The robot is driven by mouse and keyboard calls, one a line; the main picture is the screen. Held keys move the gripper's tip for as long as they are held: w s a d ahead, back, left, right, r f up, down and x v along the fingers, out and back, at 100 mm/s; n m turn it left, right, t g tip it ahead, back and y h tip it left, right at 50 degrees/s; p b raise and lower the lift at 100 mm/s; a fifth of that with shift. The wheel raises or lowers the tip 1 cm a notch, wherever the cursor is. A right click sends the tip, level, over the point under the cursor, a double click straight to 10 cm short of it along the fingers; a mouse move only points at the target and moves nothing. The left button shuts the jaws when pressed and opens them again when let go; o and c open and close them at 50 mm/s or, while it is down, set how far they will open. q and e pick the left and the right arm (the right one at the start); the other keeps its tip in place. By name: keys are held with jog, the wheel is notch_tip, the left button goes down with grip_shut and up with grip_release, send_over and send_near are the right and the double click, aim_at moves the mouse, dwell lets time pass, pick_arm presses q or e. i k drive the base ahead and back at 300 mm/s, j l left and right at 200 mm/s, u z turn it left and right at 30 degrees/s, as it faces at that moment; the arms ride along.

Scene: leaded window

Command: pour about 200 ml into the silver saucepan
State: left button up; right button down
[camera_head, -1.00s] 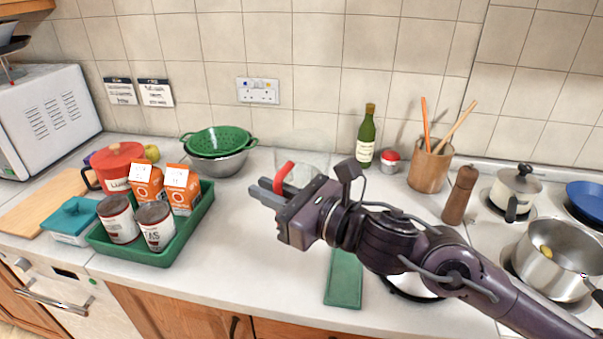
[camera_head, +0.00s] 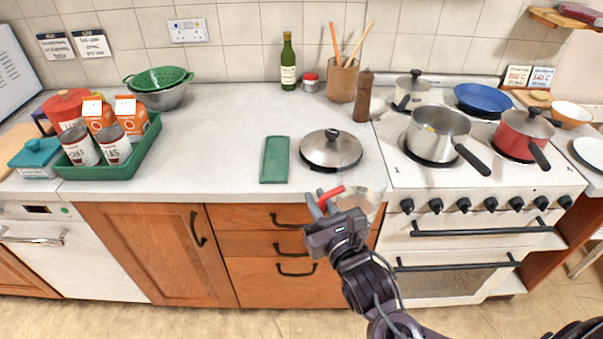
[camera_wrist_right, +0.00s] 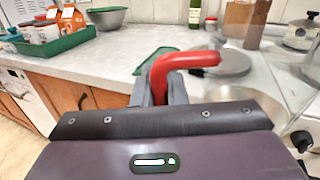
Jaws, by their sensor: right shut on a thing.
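My right gripper (camera_head: 324,208) is shut on the red handle of a clear jug (camera_head: 364,201), held in front of the counter's front edge, left of the cooker. In the right wrist view the red handle (camera_wrist_right: 188,62) sits between the fingers, and the see-through body (camera_wrist_right: 240,98) lies behind it to the right. I cannot tell how much liquid is in it. The open silver saucepan (camera_head: 447,124) stands on the front left hob, its black handle pointing front right. It is up and right of the jug, well apart. My left gripper is not in view.
A steel lid (camera_head: 331,150) and a green cloth (camera_head: 275,160) lie on the counter. A pepper mill (camera_head: 363,96) stands left of the hob. A lidded pot (camera_head: 412,90), a blue pan (camera_head: 483,97) and a red lidded saucepan (camera_head: 522,133) occupy other hobs. A green tray (camera_head: 140,154) is at left.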

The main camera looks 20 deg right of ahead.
aim_at(452, 128)
jog(key=l+z, duration=0.95)
jog(key=z, duration=0.2)
jog(key=l+z, duration=0.2)
jog(key=z, duration=0.25)
jog(key=i+l+z, duration=0.1)
jog(key=z, duration=0.3)
jog(key=i+l, duration=0.25)
jog(key=l, duration=0.15)
jog(key=i+l+u, duration=0.1)
jog(key=u, duration=0.3)
jog(key=l+u, duration=0.25)
jog(key=u, duration=0.15)
jog(key=i+l+u, duration=0.1)
jog(key=l+u, duration=0.25)
jog(key=j, duration=0.1)
